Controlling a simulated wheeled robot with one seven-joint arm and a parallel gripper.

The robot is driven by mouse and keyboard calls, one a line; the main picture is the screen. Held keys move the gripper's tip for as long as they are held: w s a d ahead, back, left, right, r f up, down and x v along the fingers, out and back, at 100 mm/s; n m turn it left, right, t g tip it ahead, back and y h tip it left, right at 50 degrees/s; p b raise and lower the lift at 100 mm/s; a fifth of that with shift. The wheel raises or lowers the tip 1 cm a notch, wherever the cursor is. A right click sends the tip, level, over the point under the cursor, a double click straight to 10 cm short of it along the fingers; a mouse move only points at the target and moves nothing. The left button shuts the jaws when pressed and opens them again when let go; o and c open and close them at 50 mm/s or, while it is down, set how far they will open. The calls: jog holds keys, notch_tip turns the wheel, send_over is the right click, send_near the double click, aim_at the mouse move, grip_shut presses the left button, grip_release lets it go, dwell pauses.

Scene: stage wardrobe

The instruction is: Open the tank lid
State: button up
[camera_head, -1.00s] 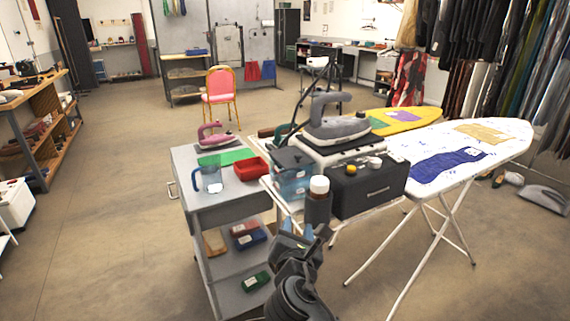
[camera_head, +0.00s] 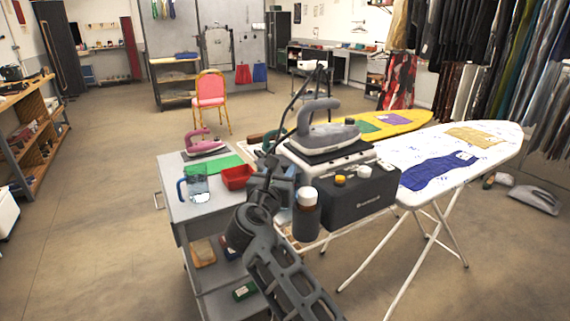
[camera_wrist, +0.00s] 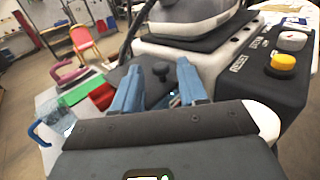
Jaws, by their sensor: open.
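The tank lid (camera_wrist: 152,92) is a dark plate with a small black knob (camera_wrist: 161,72) in the wrist view. My gripper (camera_wrist: 158,80) is open, with one blue finger on each side of the knob in that picture; I cannot tell whether they touch it.
A black station box (camera_head: 352,196) with yellow and white knobs carries a large grey iron (camera_head: 322,138). A blue jug (camera_head: 198,183) and red bin (camera_head: 237,177) stand left on the grey cart (camera_head: 200,209).

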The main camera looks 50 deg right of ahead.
aim_at(284, 167)
jog(key=shift+x, duration=1.65)
grip_shut()
